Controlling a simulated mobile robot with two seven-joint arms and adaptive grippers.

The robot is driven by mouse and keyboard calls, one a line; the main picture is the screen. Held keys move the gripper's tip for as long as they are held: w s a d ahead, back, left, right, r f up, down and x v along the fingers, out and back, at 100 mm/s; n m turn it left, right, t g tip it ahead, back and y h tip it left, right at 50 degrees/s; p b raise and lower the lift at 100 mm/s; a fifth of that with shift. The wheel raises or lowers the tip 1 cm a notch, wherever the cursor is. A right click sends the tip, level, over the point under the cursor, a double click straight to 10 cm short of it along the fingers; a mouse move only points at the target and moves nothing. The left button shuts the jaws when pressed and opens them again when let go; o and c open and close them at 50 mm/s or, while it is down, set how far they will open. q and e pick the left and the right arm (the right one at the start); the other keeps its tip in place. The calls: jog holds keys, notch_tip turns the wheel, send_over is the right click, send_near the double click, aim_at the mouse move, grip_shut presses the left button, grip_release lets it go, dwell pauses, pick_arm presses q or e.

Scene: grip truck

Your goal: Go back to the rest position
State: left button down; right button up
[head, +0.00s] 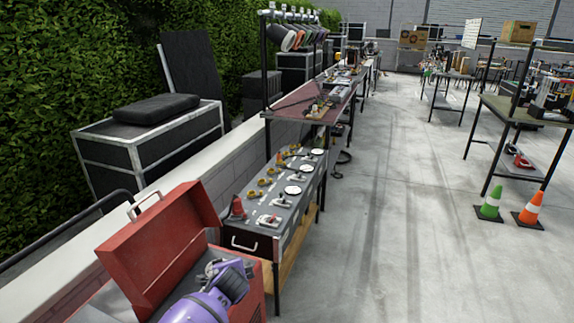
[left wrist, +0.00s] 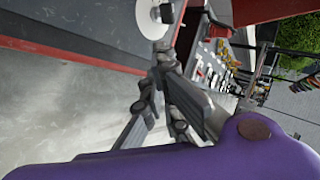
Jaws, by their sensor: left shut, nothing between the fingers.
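My left arm is purple and enters the head view from the bottom. Its dark grey gripper (head: 226,272) is in front of the raised lid of a red toolbox (head: 160,245). Whether the gripper touches the toolbox cannot be told. My right gripper is in neither view.
A low dark bench (head: 265,205) with small parts and white discs stands beyond the toolbox. A black case (head: 150,140) is behind the low wall at left. Two cones, green (head: 490,203) and orange (head: 530,210), stand at right. The concrete floor between is clear.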

pick_arm(q)
jog(key=d+r+n+t+h, duration=0.2)
jog(key=d+r, duration=0.1)
jog(key=d, duration=0.2)
jog(key=s+d+f+n+h, duration=0.1)
jog(key=s+d+f+n, duration=0.1)
jog(key=s, duration=0.4)
jog(key=s+d+f+n+h, duration=0.1)
jog(key=s+f+n+h, duration=0.15)
jog(key=s, duration=0.45)
jog(key=s+a+f+n+g, duration=0.1)
jog(key=s+a+f+n, duration=0.1)
jog(key=s, duration=0.9)
jog(key=s+a+f+n+g+y, duration=0.1)
jog(key=s+f, duration=0.4)
jog(key=s, duration=0.6)
jog(key=s+a+f+n+y, duration=0.1)
jog(key=s+a+f+n, duration=0.2)
jog(key=s, duration=0.8)
jog(key=shift+f+g, duration=0.15)
jog(key=shift+g, duration=0.25)
jog(key=shift+s+a+y, duration=0.2)
jog(key=shift+y, duration=0.05)
